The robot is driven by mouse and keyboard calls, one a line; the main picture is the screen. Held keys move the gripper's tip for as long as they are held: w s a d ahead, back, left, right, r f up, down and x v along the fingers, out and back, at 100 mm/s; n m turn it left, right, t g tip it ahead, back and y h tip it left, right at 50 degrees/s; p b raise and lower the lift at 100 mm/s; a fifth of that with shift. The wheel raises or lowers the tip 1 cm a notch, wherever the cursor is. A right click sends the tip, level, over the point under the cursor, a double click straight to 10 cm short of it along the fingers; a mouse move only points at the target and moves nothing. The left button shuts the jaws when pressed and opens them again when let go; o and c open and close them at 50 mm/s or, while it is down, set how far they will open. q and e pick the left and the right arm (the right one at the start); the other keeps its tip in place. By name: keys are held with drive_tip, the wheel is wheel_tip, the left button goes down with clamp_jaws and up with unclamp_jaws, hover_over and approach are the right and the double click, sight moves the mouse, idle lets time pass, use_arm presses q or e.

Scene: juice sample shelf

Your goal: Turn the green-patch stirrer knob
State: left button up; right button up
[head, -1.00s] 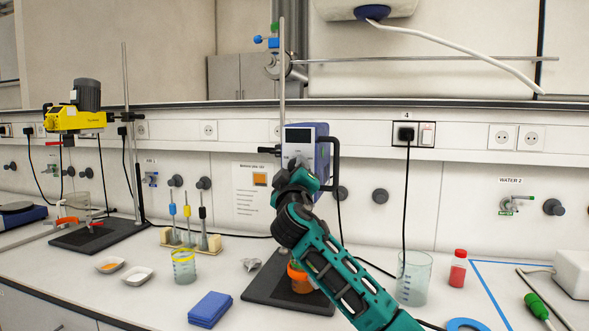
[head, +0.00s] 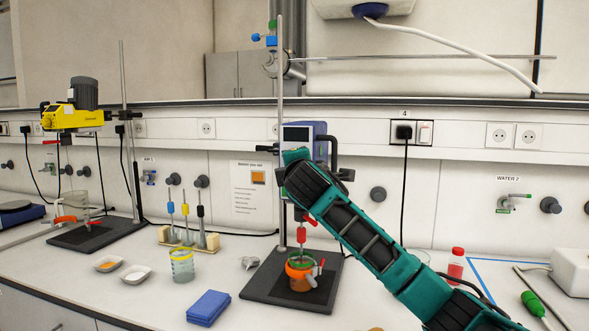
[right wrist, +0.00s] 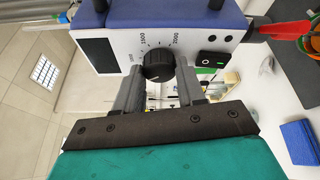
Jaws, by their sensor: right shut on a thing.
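The stirrer (head: 298,134) is a blue and white box on a metal rod, and its lower front is hidden by my right arm in the head view. In the right wrist view, its white front panel (right wrist: 205,48) has a dark display, a numbered dial scale and a black round knob (right wrist: 157,65). A green patch (right wrist: 209,71) shows by the black switch. My right gripper (right wrist: 158,80) is shut on the knob, one finger on each side. In the head view the fingers are hidden behind my wrist. My left gripper is not in view.
An orange beaker (head: 299,272) with a red-handled clamp stands on the black base plate (head: 262,290) below the stirrer. A yellow stirrer (head: 75,117) stands at left.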

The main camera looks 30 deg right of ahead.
drive_tip(key=n+g+h, duration=0.1)
drive_tip(key=n+g, duration=0.1)
drive_tip(key=n, duration=0.2)
drive_tip(key=n+g, duration=0.2)
drive_tip(key=n, duration=0.2)
drive_tip(key=n+g+h, duration=0.1)
drive_tip(key=n+g, duration=0.2)
drive_tip(key=n, duration=0.1)
drive_tip(key=shift+w+a+r+n+h, duration=0.3)
drive_tip(key=shift+w+r+n, duration=0.05)
drive_tip(key=shift+r+n, duration=0.05)
idle(0.5)
idle(0.3)
drive_tip(key=o, duration=1.1)
drive_tip(key=shift+c, duration=0.2)
